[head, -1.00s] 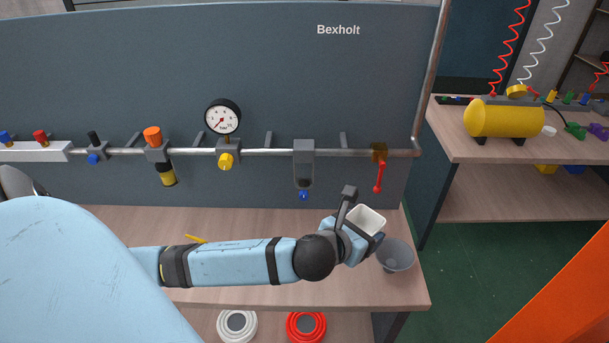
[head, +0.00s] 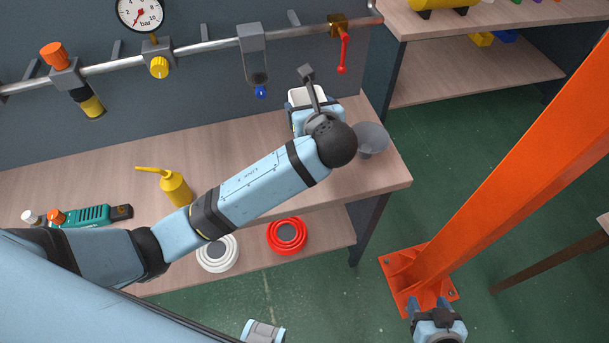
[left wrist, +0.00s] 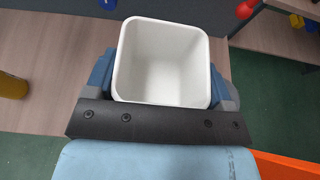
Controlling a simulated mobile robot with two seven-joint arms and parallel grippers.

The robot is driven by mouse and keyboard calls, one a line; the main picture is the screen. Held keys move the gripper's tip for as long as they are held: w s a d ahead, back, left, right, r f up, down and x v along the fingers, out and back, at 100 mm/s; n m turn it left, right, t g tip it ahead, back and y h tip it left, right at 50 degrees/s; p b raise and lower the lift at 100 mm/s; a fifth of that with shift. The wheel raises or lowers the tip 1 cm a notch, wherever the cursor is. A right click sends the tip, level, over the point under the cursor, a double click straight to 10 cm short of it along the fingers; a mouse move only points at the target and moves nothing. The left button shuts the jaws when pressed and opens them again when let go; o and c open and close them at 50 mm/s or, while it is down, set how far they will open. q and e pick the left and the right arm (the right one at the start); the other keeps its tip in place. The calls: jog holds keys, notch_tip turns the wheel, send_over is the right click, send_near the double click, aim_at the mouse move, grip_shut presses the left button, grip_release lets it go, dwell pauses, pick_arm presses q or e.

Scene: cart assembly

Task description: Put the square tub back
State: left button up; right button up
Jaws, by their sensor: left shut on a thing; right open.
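The white square tub (head: 297,97) is above the back right part of the wooden bench (head: 240,150) in the head view, partly hidden by my left wrist. The left wrist view shows its open top and empty inside (left wrist: 165,60). My left gripper (head: 313,112) is shut on the tub, with a blue finger at each side of it in the left wrist view (left wrist: 162,78). I cannot tell whether the tub touches the bench. My right gripper (head: 430,306) is open and empty at the bottom right, near the orange post's foot.
A grey round bowl (head: 372,140) is right of the tub, near the bench's right end. A pipe with a red-handled valve (head: 342,52) and a blue-knobbed fitting (head: 254,60) runs behind. A yellow oil can (head: 174,187) stands left. An orange post (head: 500,165) rises at right.

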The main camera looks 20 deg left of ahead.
pick_arm(q)
jog(key=f, duration=0.5)
jog(key=shift+a+f, duration=0.2)
jog(key=shift+f, duration=0.1)
notch_tip(320, 180, down, 10)
jog(key=shift+r, duration=0.25)
notch_tip(320, 180, down, 4)
jog(key=shift+f, duration=0.4)
pick_arm(e)
jog(key=shift+w+a, duration=0.1)
jog(key=shift+a, duration=0.25)
